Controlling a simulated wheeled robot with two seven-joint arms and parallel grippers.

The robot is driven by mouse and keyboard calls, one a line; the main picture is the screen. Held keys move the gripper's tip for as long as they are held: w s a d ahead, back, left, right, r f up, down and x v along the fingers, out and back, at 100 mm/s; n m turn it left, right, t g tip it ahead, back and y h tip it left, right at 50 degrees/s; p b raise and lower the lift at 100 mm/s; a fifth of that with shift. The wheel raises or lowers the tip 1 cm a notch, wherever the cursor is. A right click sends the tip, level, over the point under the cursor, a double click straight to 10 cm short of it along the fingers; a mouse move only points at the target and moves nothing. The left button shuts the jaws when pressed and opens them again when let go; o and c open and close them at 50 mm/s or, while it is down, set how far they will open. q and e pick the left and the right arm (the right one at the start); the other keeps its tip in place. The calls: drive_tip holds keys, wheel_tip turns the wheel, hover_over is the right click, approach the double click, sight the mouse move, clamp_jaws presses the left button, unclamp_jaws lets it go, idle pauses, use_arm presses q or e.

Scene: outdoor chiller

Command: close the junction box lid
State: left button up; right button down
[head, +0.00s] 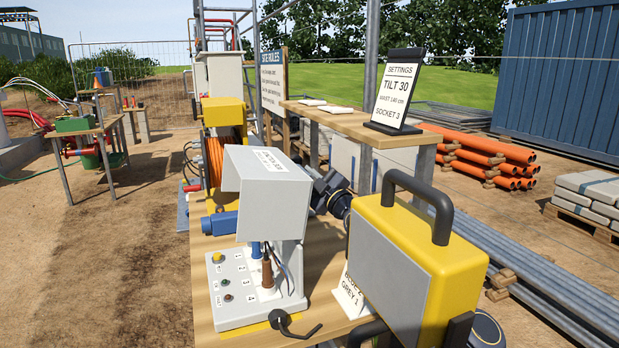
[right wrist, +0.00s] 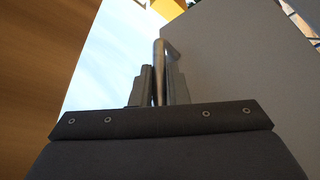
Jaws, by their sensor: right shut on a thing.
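The junction box (head: 232,315) stands on a wooden bench, with numbered fittings, coloured plugs and wires showing inside. Its light grey lid (head: 265,208) is raised above the base, and a label lies on its top. My right arm comes in behind the lid's right side in the head view, and the lid hides the fingers there. In the right wrist view my right gripper (right wrist: 160,88) is shut on a bent metal handle (right wrist: 159,58) beside a broad grey face (right wrist: 240,70). My left gripper is not in view.
A yellow case (head: 440,270) with a black handle stands close to the right of the box. A small white sign (head: 350,295) leans between them. A blue cylinder (head: 220,223) lies left of the lid. A settings board (head: 395,90) stands on a wooden shelf behind.

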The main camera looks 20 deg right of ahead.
drive_tip(key=shift+a, duration=0.15)
drive_tip(key=a+n, duration=0.1)
drive_tip(key=a+r+n+g, duration=0.1)
drive_tip(key=a+n, duration=0.1)
drive_tip(key=a+n+y+p, duration=0.1)
drive_tip(key=a+n, duration=0.1)
drive_tip(key=shift+w+r+g, duration=0.1)
drive_tip(key=shift+r+g, duration=0.3)
drive_tip(key=shift+w+a+f+n+g+p, duration=0.15)
drive_tip(key=shift+a+n+g+p, duration=0.35)
drive_tip(key=shift+a+n, duration=1)
drive_tip(key=c, duration=1.4)
unclamp_jaws()
